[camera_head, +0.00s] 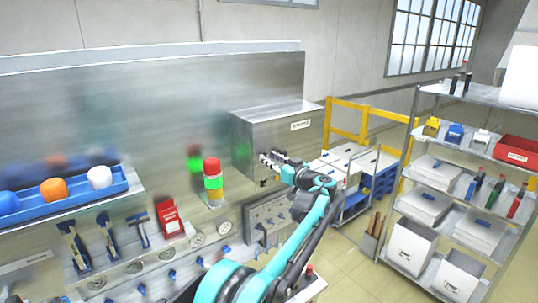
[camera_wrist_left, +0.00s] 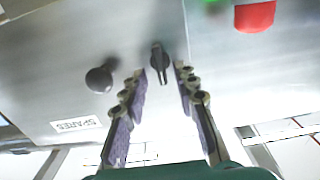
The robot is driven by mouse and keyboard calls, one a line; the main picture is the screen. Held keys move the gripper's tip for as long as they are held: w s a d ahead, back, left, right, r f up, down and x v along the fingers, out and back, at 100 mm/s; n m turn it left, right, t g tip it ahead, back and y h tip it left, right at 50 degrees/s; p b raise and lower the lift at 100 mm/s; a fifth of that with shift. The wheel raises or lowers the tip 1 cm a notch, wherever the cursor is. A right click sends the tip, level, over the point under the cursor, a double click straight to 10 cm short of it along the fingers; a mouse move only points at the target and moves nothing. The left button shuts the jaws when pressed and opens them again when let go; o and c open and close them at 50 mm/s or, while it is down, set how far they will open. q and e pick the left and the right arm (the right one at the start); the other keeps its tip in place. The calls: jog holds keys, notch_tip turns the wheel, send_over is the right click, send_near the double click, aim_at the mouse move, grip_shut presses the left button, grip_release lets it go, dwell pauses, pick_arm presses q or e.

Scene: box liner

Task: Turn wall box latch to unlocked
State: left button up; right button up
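The grey metal wall box (camera_head: 277,135) is mounted on the steel panel, with a small label on its front. My left gripper (camera_head: 268,160) is at the box's lower front in the head view. In the left wrist view, the dark latch (camera_wrist_left: 160,62) stands out from the box's metal face (camera_wrist_left: 60,60). My left gripper also shows there (camera_wrist_left: 160,75), open, with one purple-padded finger on each side of the latch. Small gaps show between latch and pads; contact cannot be told. A round dark knob (camera_wrist_left: 100,78) sits beside the left finger. My right gripper is not in view.
A red and green signal light (camera_head: 212,182) stands left of the box. A blue tray (camera_head: 70,190) with coloured balls and hanging tools are further left. A loaded shelf rack (camera_head: 420,170) and yellow rail (camera_head: 345,120) stand to the right, with open floor between.

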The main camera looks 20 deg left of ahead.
pick_arm(q)
jog(key=shift+w+a, duration=0.25)
jog(key=shift+a, duration=0.3)
grip_shut()
jog(key=shift+w+d+f+m+b, duration=0.2)
jog(key=shift+m+b, duration=0.45)
jog(key=shift+m, duration=2.35)
jog(key=shift+w+d+f+m+b, duration=0.15)
jog(key=shift+m+b, duration=0.55)
jog(key=shift+m, duration=2.3)
jog(key=shift+w+d+f+m+b, duration=0.2)
jog(key=shift+m+b, duration=0.45)
jog(key=shift+m, duration=2.35)
jog(key=shift+a, duration=0.15)
